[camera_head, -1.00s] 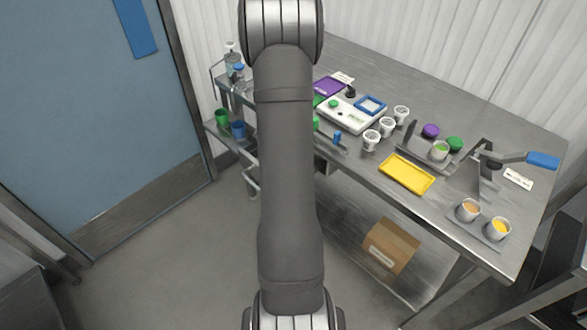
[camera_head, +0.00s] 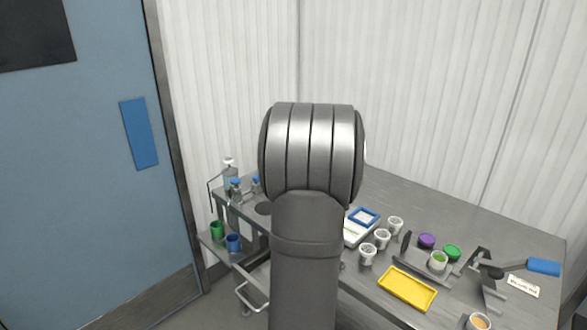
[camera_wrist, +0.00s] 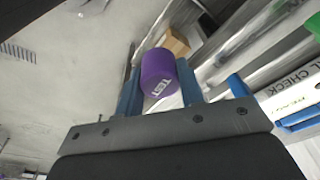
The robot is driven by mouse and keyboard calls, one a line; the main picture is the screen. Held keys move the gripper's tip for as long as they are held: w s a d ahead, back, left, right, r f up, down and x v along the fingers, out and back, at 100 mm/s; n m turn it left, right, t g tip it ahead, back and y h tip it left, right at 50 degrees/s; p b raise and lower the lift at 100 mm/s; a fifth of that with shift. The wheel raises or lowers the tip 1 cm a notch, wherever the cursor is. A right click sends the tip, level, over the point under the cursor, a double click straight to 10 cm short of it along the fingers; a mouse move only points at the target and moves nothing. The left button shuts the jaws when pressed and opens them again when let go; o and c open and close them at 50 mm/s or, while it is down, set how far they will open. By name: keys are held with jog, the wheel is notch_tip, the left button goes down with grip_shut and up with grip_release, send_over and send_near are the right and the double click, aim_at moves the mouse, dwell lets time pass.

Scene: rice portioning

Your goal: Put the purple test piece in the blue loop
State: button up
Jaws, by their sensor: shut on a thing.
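The purple test piece (camera_wrist: 158,72), a short cylinder with "TEST" printed on it, is in the wrist view. My gripper (camera_wrist: 158,88) is shut on it, with a blue finger on each side. In the head view, my own arm hides the gripper and the piece. A blue square frame (camera_head: 351,216), which looks like the blue loop, lies on the white scale (camera_head: 362,233) just right of my arm. Its middle looks empty. I cannot tell how far my gripper is from it.
White cups (camera_head: 382,238) stand right of the scale. A yellow tray (camera_head: 407,289) lies nearer the front edge. Purple (camera_head: 427,241) and green (camera_head: 452,253) lids and a blue-handled lever device (camera_head: 543,267) are farther right. A cart with a green cup (camera_head: 217,230) stands left.

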jog(key=shift+w+a+f+n+t+y, duration=0.85)
jog(key=shift+w+a+f+n, duration=0.9)
jog(key=shift+w+a+n, duration=4.8)
jog(key=w+a+r+m, duration=0.2)
jog(key=w+r, duration=0.5)
jog(key=r, duration=0.3)
jog(key=w+d+r+m, duration=0.1)
jog(key=d, duration=1.3)
jog(key=w+d+r+m, duration=0.1)
jog(key=w+d+r, duration=0.1)
jog(key=d, duration=1.2)
jog(key=s+d+m+h, duration=0.1)
jog(key=s+d, duration=0.4)
jog(key=d, duration=0.7)
jog(key=s+d, duration=0.5)
jog(key=d, duration=0.8)
send_over(407, 229)
jog(key=shift+g, duration=0.35)
notch_tip(407, 229, down, 6)
jog(key=shift+s+a+r, duration=0.1)
jog(key=shift+s+r, duration=0.05)
jog(key=shift+f, duration=2)
